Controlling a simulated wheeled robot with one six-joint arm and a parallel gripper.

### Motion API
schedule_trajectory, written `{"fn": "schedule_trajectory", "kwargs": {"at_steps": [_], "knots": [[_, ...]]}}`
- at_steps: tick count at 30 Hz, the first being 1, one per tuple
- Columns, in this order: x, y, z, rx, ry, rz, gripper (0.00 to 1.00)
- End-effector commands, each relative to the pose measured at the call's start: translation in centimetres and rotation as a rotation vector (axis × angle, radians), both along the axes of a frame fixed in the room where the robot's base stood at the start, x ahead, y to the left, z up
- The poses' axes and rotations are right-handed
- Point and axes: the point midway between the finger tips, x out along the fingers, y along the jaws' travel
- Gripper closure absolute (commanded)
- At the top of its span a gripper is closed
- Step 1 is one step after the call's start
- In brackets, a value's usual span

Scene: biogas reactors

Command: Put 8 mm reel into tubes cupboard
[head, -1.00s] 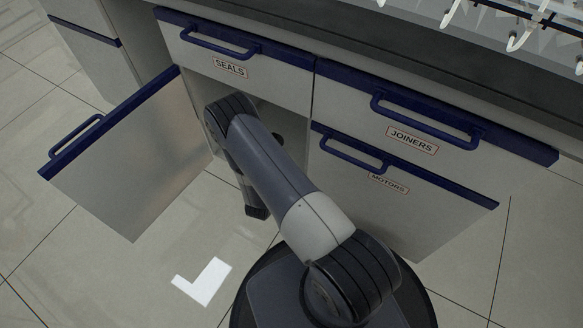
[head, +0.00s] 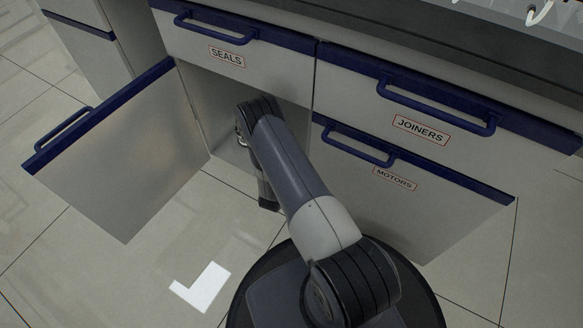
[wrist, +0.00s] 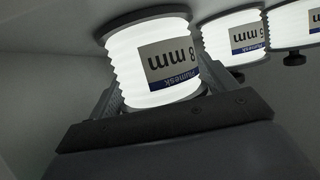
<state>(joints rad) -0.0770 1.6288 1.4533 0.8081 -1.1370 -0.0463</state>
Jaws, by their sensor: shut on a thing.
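The 8 mm reel (wrist: 152,62) is a white ribbed spool with dark end flanges and a white-and-blue label, upside down in the wrist view. My gripper (wrist: 158,88) is shut on it, one finger on each side. In the head view my arm reaches into the open cupboard (head: 208,105) below the SEALS drawer, and my gripper and the held reel are mostly hidden there. The cupboard's door (head: 125,150) stands open to the left. I see no tubes label on it from here.
The SEALS drawer (head: 240,40), JOINERS drawer (head: 450,100) and MOTORS cupboard (head: 410,195) are shut. Tiled floor at front left is free.

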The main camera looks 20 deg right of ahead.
Motion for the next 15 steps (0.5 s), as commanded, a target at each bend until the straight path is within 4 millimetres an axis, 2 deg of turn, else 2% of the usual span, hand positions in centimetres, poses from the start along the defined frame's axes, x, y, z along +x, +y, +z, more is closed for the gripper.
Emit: {"fn": "schedule_trajectory", "kwargs": {"at_steps": [9,10,15], "knots": [[0.02,0.01,-0.27,-0.001,-0.001,0.000,0.53],[-0.01,0.01,-0.27,0.000,0.000,0.000,0.19],[-0.02,0.01,-0.15,0.000,0.000,0.000,0.05]]}}
